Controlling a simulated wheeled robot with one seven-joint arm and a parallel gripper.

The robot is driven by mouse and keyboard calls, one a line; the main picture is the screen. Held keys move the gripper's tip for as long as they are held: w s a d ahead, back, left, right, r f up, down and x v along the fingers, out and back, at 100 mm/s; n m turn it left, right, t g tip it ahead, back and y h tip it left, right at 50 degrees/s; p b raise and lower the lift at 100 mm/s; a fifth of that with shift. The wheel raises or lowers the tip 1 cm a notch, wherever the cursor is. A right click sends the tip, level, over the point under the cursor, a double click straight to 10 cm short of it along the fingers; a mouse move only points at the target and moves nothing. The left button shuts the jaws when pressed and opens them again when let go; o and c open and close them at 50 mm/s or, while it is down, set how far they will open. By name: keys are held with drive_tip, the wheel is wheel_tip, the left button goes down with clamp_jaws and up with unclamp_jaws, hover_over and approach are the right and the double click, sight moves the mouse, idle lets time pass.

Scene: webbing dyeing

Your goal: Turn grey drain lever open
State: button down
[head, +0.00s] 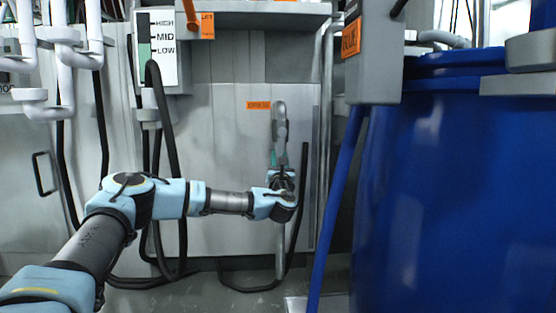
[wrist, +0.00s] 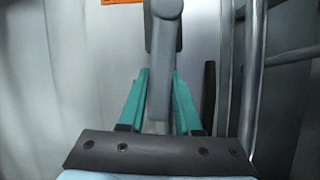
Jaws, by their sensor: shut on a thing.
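The grey drain lever (head: 280,118) stands upright on the grey machine panel, just right of a small orange label. My gripper (head: 278,159) is at the lower part of the lever, with my arm reaching in from the left. In the wrist view, the lever (wrist: 164,50) runs down between the two teal fingers of my gripper (wrist: 160,85). The fingers are shut on the lever. My wrist hides the lever's lower end in the head view.
A large blue drum (head: 450,190) fills the right side. A blue pole (head: 335,205) and a grey box (head: 374,55) stand in front of it. Black hoses (head: 165,120) hang left of the lever. A level gauge (head: 162,48) is at upper left.

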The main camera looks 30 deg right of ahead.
drive_tip(key=c, duration=0.6)
unclamp_jaws()
drive_tip(key=shift+s, duration=0.1)
drive_tip(key=p+v, duration=0.4)
drive_tip(key=v, duration=0.6)
drive_tip(key=shift+s+a+f, duration=0.15)
drive_tip(key=shift+s+f, duration=0.05)
drive_tip(key=shift+s, duration=0.05)
drive_tip(key=shift+r, duration=0.1)
